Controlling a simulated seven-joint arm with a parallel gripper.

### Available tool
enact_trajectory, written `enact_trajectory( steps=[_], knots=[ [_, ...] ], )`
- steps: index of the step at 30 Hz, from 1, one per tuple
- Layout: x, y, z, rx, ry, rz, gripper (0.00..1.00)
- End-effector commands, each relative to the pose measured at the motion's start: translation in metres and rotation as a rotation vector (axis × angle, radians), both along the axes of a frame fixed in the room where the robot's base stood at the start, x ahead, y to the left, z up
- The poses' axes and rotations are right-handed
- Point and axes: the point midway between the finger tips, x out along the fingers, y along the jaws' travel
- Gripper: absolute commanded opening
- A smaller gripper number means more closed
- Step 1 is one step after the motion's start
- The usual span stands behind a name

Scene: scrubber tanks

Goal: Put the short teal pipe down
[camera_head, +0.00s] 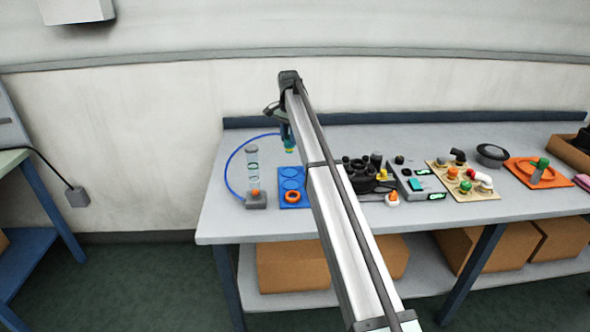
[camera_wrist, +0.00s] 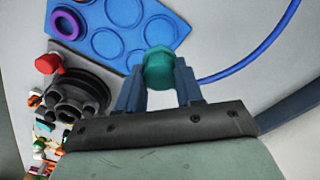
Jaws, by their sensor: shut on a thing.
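The short teal pipe (camera_wrist: 159,68) is between the two blue fingers of my gripper (camera_wrist: 158,88) in the wrist view. My gripper is shut on it, and the pipe's end sticks out past the fingertips. In the head view my gripper (camera_head: 289,142) hangs down over the back left part of the bench, with the pipe small and hard to make out at its tip. The blue board (camera_head: 292,181) with ring outlines lies in front of it, and it also shows in the wrist view (camera_wrist: 122,42). I cannot tell the pipe's height above the bench.
A clear tube on a grey base (camera_head: 255,202) stands left of the board, with a blue hose (camera_head: 229,178) curving around it. An orange ring (camera_head: 292,197) is on the board. A black round device (camera_head: 360,178) stands to the right. Bare bench (camera_head: 228,215) shows at front left.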

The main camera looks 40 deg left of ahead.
Motion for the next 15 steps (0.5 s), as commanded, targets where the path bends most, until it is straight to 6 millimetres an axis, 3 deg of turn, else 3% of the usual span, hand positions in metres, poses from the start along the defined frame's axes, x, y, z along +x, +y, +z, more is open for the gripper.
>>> enact_trajectory(
  steps=[6,15],
  knots=[
    [-0.001,-0.001,-0.036,-0.001,0.001,0.001,0.00],
    [0.000,0.000,-0.062,0.000,0.000,0.002,0.00]
  ],
)
